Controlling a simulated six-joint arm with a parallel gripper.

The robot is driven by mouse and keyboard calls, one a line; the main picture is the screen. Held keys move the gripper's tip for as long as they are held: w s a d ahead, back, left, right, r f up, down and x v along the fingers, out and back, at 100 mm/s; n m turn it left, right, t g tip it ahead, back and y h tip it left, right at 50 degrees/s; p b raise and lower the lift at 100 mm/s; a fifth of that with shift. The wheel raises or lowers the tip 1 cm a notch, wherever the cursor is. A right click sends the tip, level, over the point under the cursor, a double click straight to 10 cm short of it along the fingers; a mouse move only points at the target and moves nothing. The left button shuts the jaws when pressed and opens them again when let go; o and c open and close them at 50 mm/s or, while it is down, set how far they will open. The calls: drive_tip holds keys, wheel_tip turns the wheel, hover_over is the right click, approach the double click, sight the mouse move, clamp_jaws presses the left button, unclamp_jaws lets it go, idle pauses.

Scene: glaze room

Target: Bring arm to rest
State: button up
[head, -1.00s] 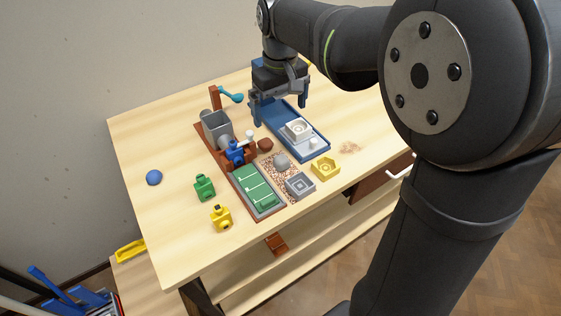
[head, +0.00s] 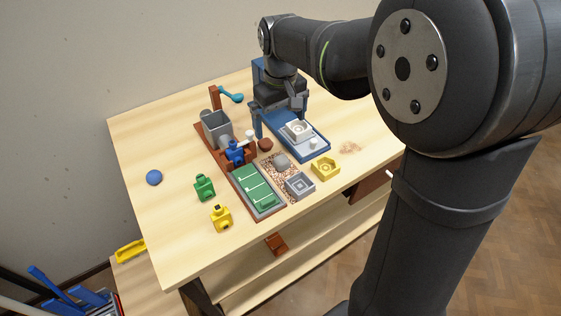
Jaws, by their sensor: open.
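My gripper (head: 281,122) hangs over the back part of a blue tray (head: 318,152), its two blue fingers pointing down and apart. Nothing shows between the fingers. A white square block with a round ring on top (head: 298,129) sits on the tray in front of the gripper, with a small pale knob (head: 313,143) beside it. My arm reaches in from the right and hides the back right of the table. The gripper hides the back of the tray.
The wooden table (head: 150,215) holds a grey hopper (head: 216,129), a green ruled board (head: 252,183), a yellow mould (head: 325,167), a grey mould (head: 299,185), a green bottle (head: 204,187), a yellow bottle (head: 221,218) and a blue ball (head: 154,177). The table's left front is mostly clear.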

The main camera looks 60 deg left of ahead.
wheel_tip(320, 180, up, 10)
idle(0.5)
wheel_tip(320, 180, down, 10)
wheel_tip(320, 180, up, 8)
idle(0.8)
drive_tip(key=shift+f, duration=0.1)
